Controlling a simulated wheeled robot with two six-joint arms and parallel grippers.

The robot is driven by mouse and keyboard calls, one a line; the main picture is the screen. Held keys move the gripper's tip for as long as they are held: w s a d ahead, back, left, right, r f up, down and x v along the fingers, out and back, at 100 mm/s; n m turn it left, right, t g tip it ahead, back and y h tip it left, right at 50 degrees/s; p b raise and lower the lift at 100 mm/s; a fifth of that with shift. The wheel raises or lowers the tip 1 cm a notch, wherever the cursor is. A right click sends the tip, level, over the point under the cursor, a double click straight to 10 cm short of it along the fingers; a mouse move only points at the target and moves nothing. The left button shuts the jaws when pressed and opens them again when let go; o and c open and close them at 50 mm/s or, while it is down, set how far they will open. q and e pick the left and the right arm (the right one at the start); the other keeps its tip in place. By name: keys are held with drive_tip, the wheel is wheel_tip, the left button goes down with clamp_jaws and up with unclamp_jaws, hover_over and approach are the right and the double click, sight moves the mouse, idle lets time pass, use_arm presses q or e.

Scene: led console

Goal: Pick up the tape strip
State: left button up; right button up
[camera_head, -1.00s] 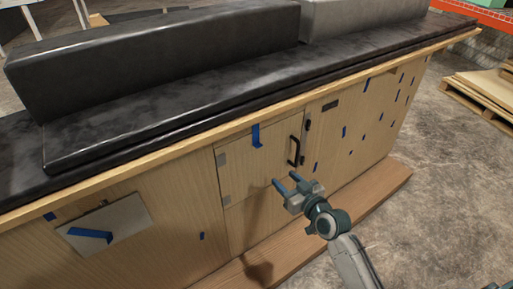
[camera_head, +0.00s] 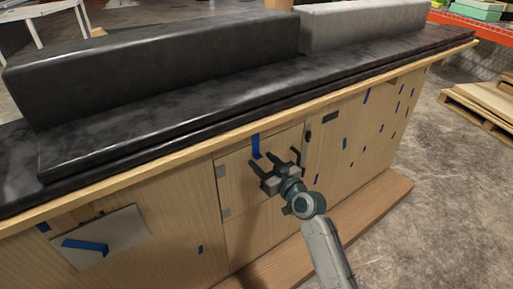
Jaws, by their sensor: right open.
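My right gripper (camera_head: 275,158) is open in front of the door, just below and right of this strip. Its left fingertip shows close to the strip's lower end; I cannot tell whether they touch. Nothing shows between the fingers. The door's black handle is mostly hidden behind the gripper. My left gripper is not in view.
Another blue strip (camera_head: 85,246) is on a pale plate (camera_head: 118,236) at lower left. Several small blue strips dot the panel to the right. The black padded counter (camera_head: 200,130) overhangs the door. A wooden ledge (camera_head: 370,205) runs along the base.

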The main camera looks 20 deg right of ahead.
drive_tip(key=shift+w+a, duration=0.15)
drive_tip(key=shift+w, duration=0.4)
clamp_jaws()
drive_tip(key=shift+r, duration=0.1)
